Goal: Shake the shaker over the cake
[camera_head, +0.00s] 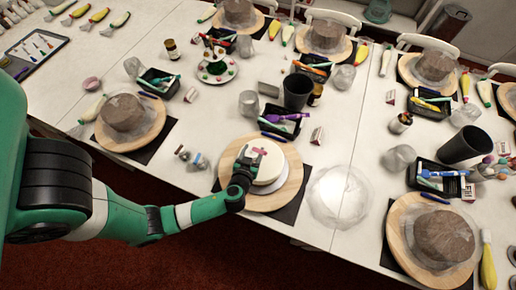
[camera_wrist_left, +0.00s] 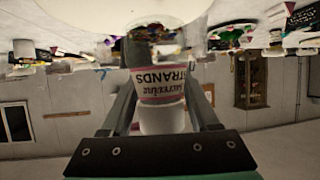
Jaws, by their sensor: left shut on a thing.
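The white round cake (camera_head: 268,172) with a pink mark on top sits on a round wooden board (camera_head: 288,190) at the table's front middle. My left gripper (camera_head: 245,168) is over the cake's left part in the head view. In the left wrist view, the left gripper (camera_wrist_left: 160,105) is shut on the shaker (camera_wrist_left: 160,82), a white cylinder with a red-and-white label. The shaker lies between both fingers, its far end toward the pale surface at the picture's top. In the head view the gripper largely hides the shaker. My right gripper is not in view.
A clear, shiny round cover (camera_head: 340,197) lies right of the board. A black tray (camera_head: 281,122) with tools and a dark cup (camera_head: 297,91) stand behind. Brown cakes (camera_head: 123,112) on boards stand at other places.

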